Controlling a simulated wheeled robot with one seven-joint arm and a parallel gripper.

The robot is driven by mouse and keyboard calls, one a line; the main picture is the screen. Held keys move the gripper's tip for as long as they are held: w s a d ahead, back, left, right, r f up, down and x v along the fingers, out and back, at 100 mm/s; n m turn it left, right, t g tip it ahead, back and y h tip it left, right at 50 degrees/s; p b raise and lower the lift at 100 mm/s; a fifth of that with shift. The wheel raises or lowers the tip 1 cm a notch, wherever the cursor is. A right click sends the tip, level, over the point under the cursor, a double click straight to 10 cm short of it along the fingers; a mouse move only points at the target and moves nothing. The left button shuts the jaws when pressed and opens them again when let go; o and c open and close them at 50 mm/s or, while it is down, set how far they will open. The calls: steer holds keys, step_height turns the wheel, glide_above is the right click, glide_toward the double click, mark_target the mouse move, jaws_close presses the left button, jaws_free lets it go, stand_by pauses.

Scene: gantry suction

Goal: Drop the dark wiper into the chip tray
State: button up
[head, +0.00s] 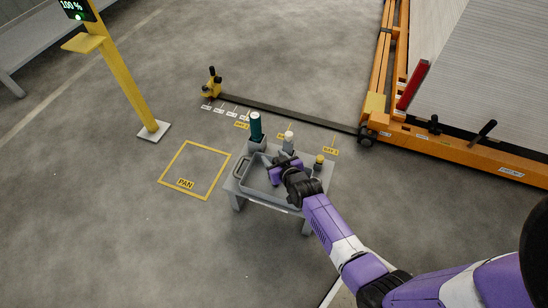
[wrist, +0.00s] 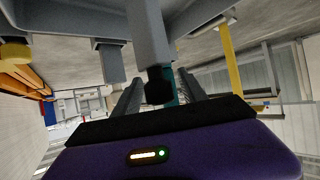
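The grey chip tray (head: 246,184) lies on a small grey table in the head view, partly covered by my arm. My gripper (head: 277,171) is low over the tray. In the wrist view, which looks upside down, its two fingers (wrist: 160,94) stand apart. A dark block, perhaps the dark wiper (wrist: 158,86), shows between them at the end of a grey post. I cannot tell whether the fingers touch it. In the head view I cannot make out the wiper.
A teal cylinder (head: 255,125), a white-topped item (head: 289,138) and a yellow-topped item (head: 319,159) stand along the table's back and right. A yellow floor square marked PAN (head: 185,184) is empty at left. An orange gantry frame (head: 460,150) stands at right.

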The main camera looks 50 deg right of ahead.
steer(key=shift+r, duration=0.15)
steer(key=s+a+r+n+t+y+p, duration=0.1)
steer(key=s+a+r+p, duration=0.1)
steer(key=s+a+r, duration=0.85)
steer(key=s+a+r+n+t+y+p, duration=0.15)
steer(key=s+a+r, duration=0.45)
steer(key=s, duration=0.7)
steer(key=s+a+r+y, duration=0.1)
steer(key=s+a+r, duration=0.1)
steer(key=r, duration=0.3)
steer(key=s+a+r+n+t, duration=0.1)
steer(key=s+a+r, duration=0.1)
steer(key=s+r, duration=0.2)
steer(key=s+a+r+n+y, duration=0.1)
steer(key=s+a+r, duration=0.1)
steer(key=r, duration=0.5)
steer(key=shift+s+a+r+y, duration=0.35)
steer(key=shift+s+a, duration=0.05)
steer(key=shift+s, duration=0.15)
steer(key=shift+n+p, duration=0.25)
steer(key=shift+p, duration=0.1)
